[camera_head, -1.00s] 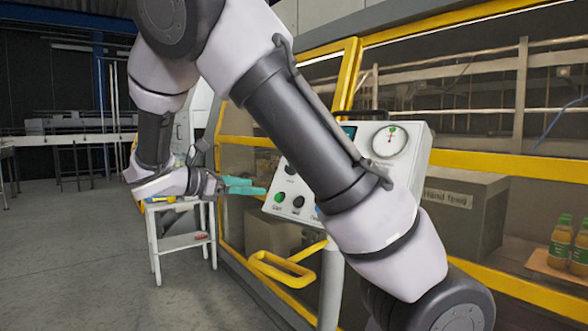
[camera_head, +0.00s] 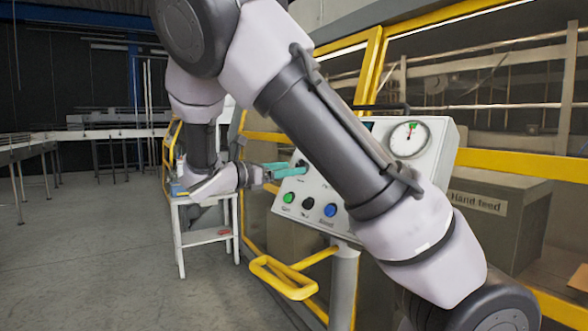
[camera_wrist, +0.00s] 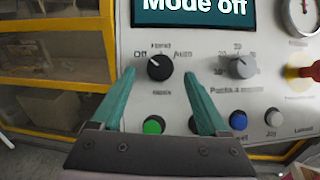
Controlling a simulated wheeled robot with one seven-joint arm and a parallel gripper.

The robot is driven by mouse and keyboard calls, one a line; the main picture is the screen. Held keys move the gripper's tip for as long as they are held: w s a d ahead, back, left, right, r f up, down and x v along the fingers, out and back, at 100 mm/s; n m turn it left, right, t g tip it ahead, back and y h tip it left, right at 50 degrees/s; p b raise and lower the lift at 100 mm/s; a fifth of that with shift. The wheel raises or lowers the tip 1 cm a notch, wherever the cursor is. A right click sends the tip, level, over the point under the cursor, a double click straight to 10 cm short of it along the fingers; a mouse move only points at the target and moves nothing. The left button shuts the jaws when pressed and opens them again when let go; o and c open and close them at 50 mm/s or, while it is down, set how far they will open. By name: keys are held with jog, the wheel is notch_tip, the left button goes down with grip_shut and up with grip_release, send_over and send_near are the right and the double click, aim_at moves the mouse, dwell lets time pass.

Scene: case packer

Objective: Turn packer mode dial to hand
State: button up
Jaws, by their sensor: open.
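The packer mode dial (camera_wrist: 160,67) is a black round knob on the white control panel (camera_wrist: 215,20), with labels Off, Hand and Auto around it. Its white mark appears to point up and left, toward Off. The screen (camera_wrist: 193,12) above reads "Mode off". My gripper (camera_wrist: 159,74) is open, with one teal finger on each side of the dial and visible gaps between. In the head view my gripper (camera_head: 287,170) is at the panel's left part, and my arm hides the panel's middle.
A grey selector knob (camera_wrist: 242,66) sits right of the mode dial. A green button (camera_wrist: 153,125), a black button and a blue button (camera_wrist: 238,120) lie below. A red-and-yellow knob (camera_wrist: 303,72) is at right. A yellow rail (camera_head: 285,277) juts out below the panel.

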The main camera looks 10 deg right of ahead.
jog(key=shift+x, duration=1.15)
grip_shut()
